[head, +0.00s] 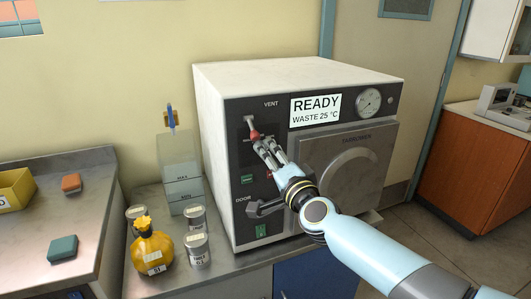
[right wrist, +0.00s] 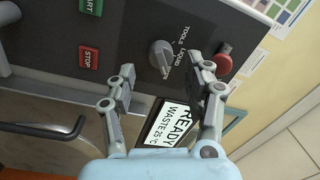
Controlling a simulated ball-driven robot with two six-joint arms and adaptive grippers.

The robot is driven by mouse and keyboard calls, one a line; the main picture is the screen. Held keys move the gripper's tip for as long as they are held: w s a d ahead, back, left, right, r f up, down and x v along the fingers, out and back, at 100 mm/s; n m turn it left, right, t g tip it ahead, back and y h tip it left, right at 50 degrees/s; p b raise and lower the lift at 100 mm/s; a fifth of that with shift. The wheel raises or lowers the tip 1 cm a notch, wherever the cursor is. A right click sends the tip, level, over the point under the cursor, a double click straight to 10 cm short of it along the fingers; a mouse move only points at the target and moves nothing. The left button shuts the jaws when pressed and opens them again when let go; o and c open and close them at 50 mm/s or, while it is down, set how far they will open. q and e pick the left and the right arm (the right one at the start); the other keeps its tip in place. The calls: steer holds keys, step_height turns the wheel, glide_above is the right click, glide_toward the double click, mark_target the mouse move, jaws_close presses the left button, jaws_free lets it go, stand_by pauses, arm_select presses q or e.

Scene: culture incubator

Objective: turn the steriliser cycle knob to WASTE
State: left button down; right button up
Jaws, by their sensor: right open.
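The steriliser (head: 330,90) is a white box with a dark front panel. Its display (head: 315,109) reads READY, WASTE 25 °C. It also shows in the right wrist view (right wrist: 170,125). The grey cycle knob (right wrist: 160,55) is on the panel, with TOOLS and LIQUID labels beside it; its pointer end is toward the bottom of the right wrist view. I cannot read a WASTE label there. My right gripper (right wrist: 163,72) is open, its fingers apart on either side of the knob's line, with no clear contact. In the head view the gripper (head: 268,149) hides the knob. My left gripper is out of view.
The red vent knob (right wrist: 223,62) is close to one right finger. START (right wrist: 91,5) and STOP (right wrist: 89,57) buttons and the door handle (head: 266,208) are nearby. A yellow bag (head: 152,252), tins (head: 197,249) and a clear tank (head: 178,165) stand left of the steriliser.

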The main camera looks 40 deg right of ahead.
steer(key=v, duration=0.8)
steer(key=shift+s, duration=0.4)
steer(key=shift+f, duration=0.1)
steer(key=s+a+f+n+g+y+b, duration=0.15)
steer(key=s+f+b, duration=0.25)
steer(key=f, duration=1)
steer(key=s+f+n+g+b, duration=0.3)
steer(key=s+f+b, duration=0.2)
steer(key=f, duration=0.9)
steer(key=s+a+f+n+g+y+b, duration=0.1)
steer(key=s+f+n+g+b, duration=0.25)
steer(key=f, duration=1.15)
steer(key=s+a+f+n+g+b, duration=0.1)
steer(key=s+f+n+g+b, duration=0.25)
steer(key=s+f, duration=1.1)
steer(key=s+f+n+g, duration=0.2)
steer(key=s, duration=0.6)
steer(key=s+f+n+g, duration=0.2)
steer(key=s+f+g, duration=0.1)
steer(key=s, duration=0.5)
steer(key=shift+s+f+n, duration=0.15)
steer(key=shift+s+n, duration=0.2)
